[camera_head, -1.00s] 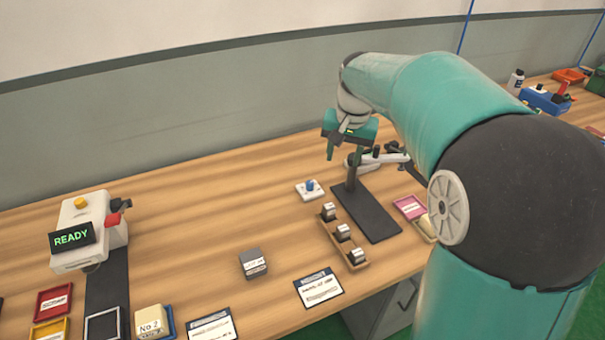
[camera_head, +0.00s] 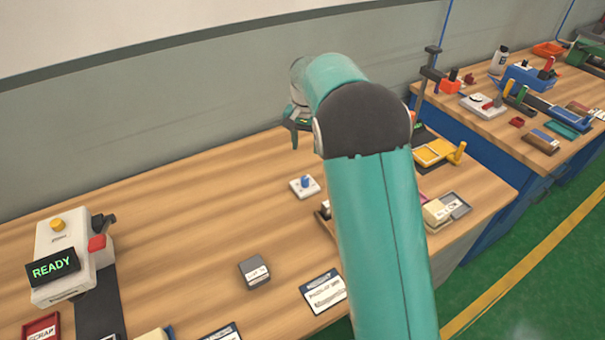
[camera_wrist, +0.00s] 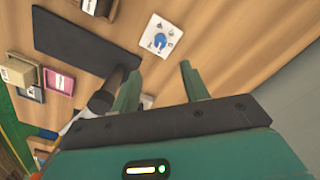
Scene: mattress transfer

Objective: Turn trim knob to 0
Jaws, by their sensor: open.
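The trim knob (camera_wrist: 159,40) is a small blue knob on a white plate (camera_wrist: 170,29) with small printed marks, too small to read. In the head view the blue knob (camera_head: 305,181) stands on its white plate (camera_head: 301,192) on the wooden bench. My gripper (camera_wrist: 158,80) is open and empty, its two green fingers apart. In the wrist view the plate lies beyond the fingertips, apart from them. In the head view my gripper (camera_head: 296,140) is above and behind the plate, partly hidden by my arm.
A dark base plate (camera_wrist: 85,47) with a post (camera_wrist: 104,98) stands close beside the fingers. A grey block (camera_head: 254,271) and a white machine reading READY (camera_head: 62,255) are on the bench. Open wood lies around the knob plate. A second bench (camera_head: 480,120) is at right.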

